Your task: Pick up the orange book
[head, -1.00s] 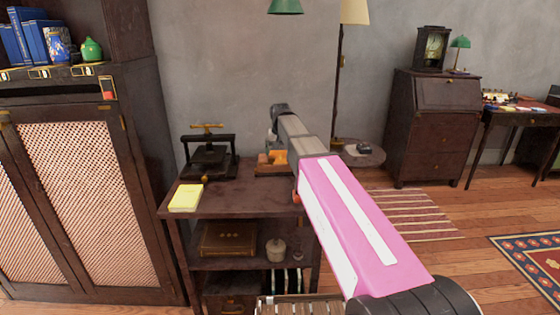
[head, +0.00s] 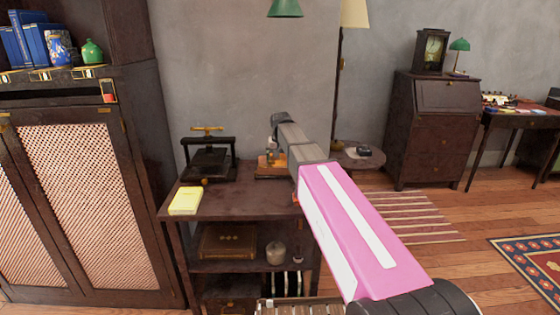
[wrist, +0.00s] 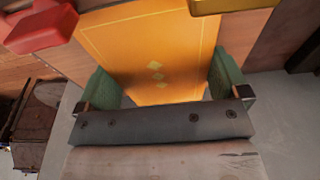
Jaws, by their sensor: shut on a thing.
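The orange book (wrist: 158,45), its cover marked with small yellow diamonds and a thin border, fills the upper middle of the wrist view. My gripper (wrist: 160,85) has its green finger pads on both sides of the book and is shut on it. In the head view my gripper (head: 270,160) is at the back right of the dark shelf table's top, largely hidden by my own arm. Only small orange patches show there, so I cannot tell from that view whether the book touches the table.
A red object (wrist: 40,28) and a gold-yellow one (wrist: 232,5) lie close beside the book. The shelf table (head: 235,203) bears a black press (head: 207,160) and a yellow book (head: 185,200). A lattice-door cabinet (head: 130,150) stands left; a small round table (head: 370,162) stands right.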

